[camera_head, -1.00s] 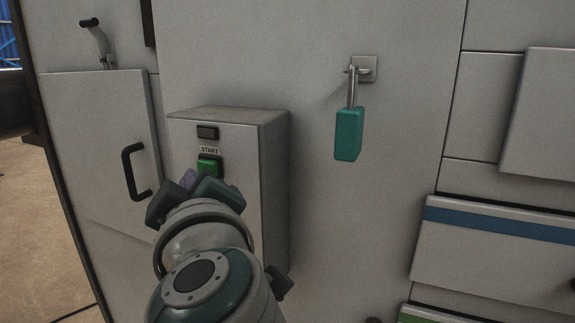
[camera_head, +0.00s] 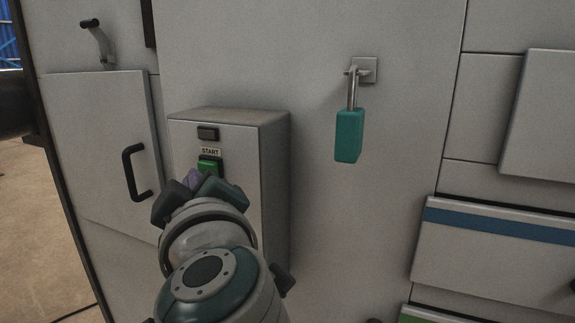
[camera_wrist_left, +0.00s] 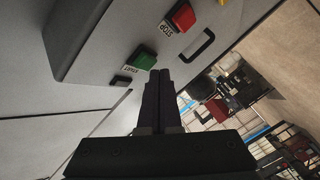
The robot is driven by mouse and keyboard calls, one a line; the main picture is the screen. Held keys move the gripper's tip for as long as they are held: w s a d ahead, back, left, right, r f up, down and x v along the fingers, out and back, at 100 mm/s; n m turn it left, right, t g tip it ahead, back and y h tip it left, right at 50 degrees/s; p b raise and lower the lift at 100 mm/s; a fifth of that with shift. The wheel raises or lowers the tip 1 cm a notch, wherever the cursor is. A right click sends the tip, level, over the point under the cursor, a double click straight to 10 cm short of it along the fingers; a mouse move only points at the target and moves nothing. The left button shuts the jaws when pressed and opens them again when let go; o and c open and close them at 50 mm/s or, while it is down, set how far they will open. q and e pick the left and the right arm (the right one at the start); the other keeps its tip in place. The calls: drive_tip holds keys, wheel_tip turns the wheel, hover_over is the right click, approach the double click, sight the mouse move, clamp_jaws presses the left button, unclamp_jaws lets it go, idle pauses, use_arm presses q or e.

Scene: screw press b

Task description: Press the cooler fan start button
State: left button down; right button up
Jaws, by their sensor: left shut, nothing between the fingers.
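The green START button (camera_head: 208,167) is on the front of a grey control box (camera_head: 275,190), under a START label. It also shows in the left wrist view (camera_wrist_left: 141,59), with a red STOP button (camera_wrist_left: 181,17) beside it. My left gripper (camera_head: 197,180) is shut and empty, just in front of and below the green button in the head view. In the wrist view its fingertips (camera_wrist_left: 160,72) are close to the button's edge; whether they touch it is not clear. The gripper and wrist hide the lower box front in the head view. My right gripper is not in view.
A teal padlock (camera_head: 349,135) hangs from a hasp right of the box. A cabinet door with a black handle (camera_head: 134,172) is to the left. A dark rectangular piece (camera_head: 208,133) sits above the START label. The panel around the padlock is flat and clear.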

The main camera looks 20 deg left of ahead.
use_arm(q)
drive_tip(key=shift+w, duration=0.2)
drive_tip(key=shift+w, duration=0.4)
idle(0.6)
idle(0.4)
drive_tip(key=shift+s+p, duration=0.75)
drive_tip(key=shift+s, duration=0.1)
drive_tip(key=s+p, duration=0.1)
drive_tip(key=s, duration=0.1)
drive_tip(key=s+p, duration=0.2)
drive_tip(key=s, duration=0.1)
drive_tip(key=shift+a, duration=0.2)
